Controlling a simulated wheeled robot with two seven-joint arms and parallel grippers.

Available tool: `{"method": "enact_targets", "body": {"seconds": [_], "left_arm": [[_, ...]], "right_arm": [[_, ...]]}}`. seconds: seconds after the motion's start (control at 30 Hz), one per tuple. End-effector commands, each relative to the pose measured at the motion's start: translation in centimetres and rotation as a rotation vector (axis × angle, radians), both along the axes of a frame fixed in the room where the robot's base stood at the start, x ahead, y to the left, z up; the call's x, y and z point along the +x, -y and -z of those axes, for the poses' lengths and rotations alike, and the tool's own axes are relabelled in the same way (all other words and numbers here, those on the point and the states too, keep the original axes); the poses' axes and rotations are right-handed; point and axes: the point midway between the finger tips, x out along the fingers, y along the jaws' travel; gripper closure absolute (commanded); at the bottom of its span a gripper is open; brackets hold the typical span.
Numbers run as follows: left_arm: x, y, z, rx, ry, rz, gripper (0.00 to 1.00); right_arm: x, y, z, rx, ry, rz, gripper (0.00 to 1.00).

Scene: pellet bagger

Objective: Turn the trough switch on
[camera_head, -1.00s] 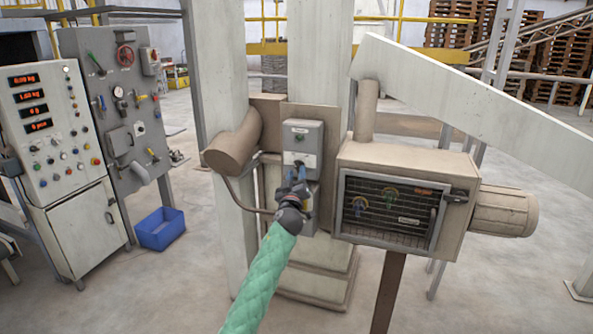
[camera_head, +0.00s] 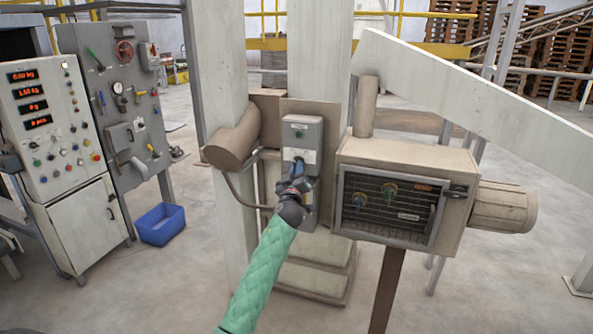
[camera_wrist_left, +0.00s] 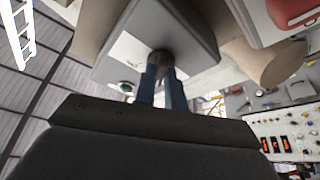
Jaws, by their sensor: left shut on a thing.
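In the left wrist view, the gripper's fingers (camera_wrist_left: 162,85) are closed around a dark round knob (camera_wrist_left: 161,58) on the box's white plate (camera_wrist_left: 135,52). The fingers hide most of the knob, so its position cannot be read. My right gripper is in no view.
A brown machine box with a barred window (camera_head: 390,208) stands close to the right of my left gripper. A brown rounded duct (camera_head: 232,148) is to the left. A control cabinet (camera_head: 50,130) and a blue bin (camera_head: 160,226) stand farther left.

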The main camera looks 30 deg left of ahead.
Motion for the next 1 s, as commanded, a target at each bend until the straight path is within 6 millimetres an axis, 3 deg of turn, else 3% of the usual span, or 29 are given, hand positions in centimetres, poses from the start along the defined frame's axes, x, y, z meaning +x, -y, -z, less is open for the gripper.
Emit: {"method": "enact_targets", "body": {"seconds": [0.27,0.6,1.0], "left_arm": [[-0.1,-0.2,0.3,0.127,-0.029,0.0,1.0],[-0.1,-0.5,0.2,0.425,-0.101,-0.001,1.0],[-0.2,-0.8,0.0,0.772,-0.186,-0.001,1.0]], "right_arm": [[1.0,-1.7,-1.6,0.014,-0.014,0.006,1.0],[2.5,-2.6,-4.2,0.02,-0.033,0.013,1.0],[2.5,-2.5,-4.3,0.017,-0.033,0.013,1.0]]}}
